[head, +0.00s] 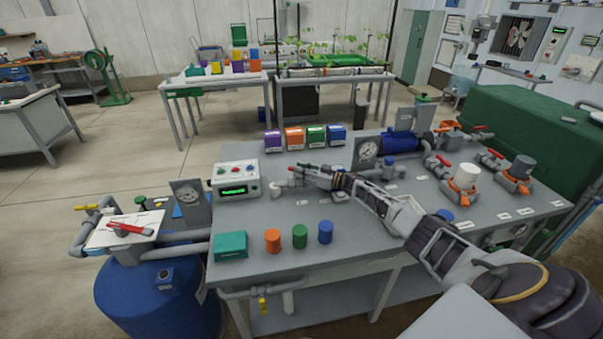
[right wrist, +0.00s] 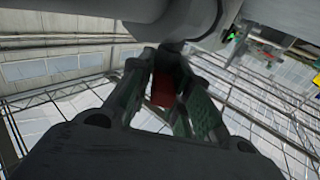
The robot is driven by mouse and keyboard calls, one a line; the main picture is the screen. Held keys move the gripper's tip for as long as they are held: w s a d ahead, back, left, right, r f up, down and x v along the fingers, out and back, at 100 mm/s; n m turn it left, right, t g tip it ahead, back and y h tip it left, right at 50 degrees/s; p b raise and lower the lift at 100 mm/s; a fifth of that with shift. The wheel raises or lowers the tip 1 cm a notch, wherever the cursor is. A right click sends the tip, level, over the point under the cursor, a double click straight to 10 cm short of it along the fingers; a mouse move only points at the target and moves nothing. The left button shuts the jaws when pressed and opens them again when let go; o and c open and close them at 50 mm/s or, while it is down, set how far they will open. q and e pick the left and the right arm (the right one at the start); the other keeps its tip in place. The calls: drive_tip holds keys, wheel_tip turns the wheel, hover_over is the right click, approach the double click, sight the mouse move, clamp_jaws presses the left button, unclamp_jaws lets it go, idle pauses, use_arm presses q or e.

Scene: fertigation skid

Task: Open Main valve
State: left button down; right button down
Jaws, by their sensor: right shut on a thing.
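My right gripper (head: 312,176) reaches across the grey skid table from the right. It is shut on a red valve handle, which shows between the two finger pads in the right wrist view (right wrist: 162,88). A grey pipe elbow (head: 280,187) stands beside the fingertips, and a grey pipe body (right wrist: 178,18) fills the top of the wrist view. My fingers hide most of this valve in the head view. Its label is too small to read, so I cannot tell by name whether it is the Main valve. My left gripper is not in view.
A control box (head: 236,177) with a green display stands just left of the gripped valve. Coloured caps and a teal box (head: 231,246) sit along the front edge. Other red-handled valves (head: 495,154) stand at the right. A blue tank (head: 160,295) is at the left.

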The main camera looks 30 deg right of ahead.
drive_tip(key=c, duration=1.4)
unclamp_jaws()
drive_tip(key=shift+w+a+r, duration=0.1)
drive_tip(key=shift+r, duration=4.95)
